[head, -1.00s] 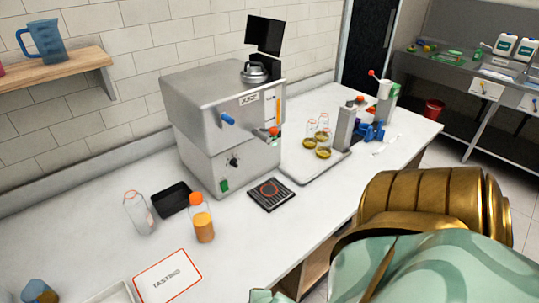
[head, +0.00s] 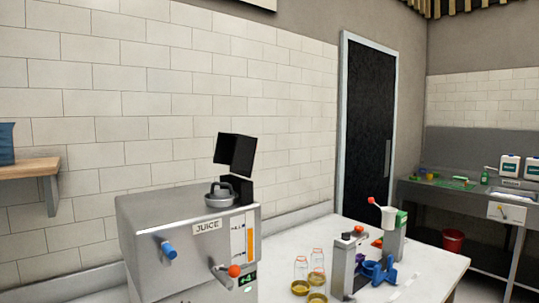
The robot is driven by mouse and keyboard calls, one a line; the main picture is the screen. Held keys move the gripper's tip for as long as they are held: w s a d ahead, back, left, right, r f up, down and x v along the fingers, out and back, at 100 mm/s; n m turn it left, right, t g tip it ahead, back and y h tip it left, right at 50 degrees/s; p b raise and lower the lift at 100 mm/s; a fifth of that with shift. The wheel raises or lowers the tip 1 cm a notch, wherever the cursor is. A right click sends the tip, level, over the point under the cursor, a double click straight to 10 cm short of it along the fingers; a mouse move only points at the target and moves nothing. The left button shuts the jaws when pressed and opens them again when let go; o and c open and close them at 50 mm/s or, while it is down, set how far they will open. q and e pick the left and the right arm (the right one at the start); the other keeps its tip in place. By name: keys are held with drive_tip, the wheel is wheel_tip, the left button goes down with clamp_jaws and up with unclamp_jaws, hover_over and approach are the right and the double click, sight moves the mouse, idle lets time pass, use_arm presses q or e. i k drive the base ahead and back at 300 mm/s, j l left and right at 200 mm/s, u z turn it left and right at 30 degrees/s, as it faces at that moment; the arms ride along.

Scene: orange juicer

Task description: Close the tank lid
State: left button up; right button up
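The silver juice machine (head: 160,235) stands on the counter at the lower left of the head view, its lower part cut off by the picture edge. A round grey metal lid with a loop handle (head: 221,194) sits on its top near the right end. A black panel (head: 235,154) stands raised and tilted just behind it, above a second black part. I cannot tell whether the round piece or the black panel is the tank lid. Neither of my grippers shows in the head view.
A blue knob (head: 168,250) and a red-tipped lever (head: 233,271) stick out of the machine's front. A tiled wall is behind.

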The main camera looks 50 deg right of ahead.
sight(237, 150)
drive_tip(key=k+l, duration=0.1)
drive_tip(key=l, duration=1.15)
drive_tip(key=k+l, duration=0.15)
drive_tip(key=l, duration=0.45)
drive_tip(key=k+l, duration=0.1)
drive_tip(key=l, duration=1.15)
drive_tip(key=k, duration=0.05)
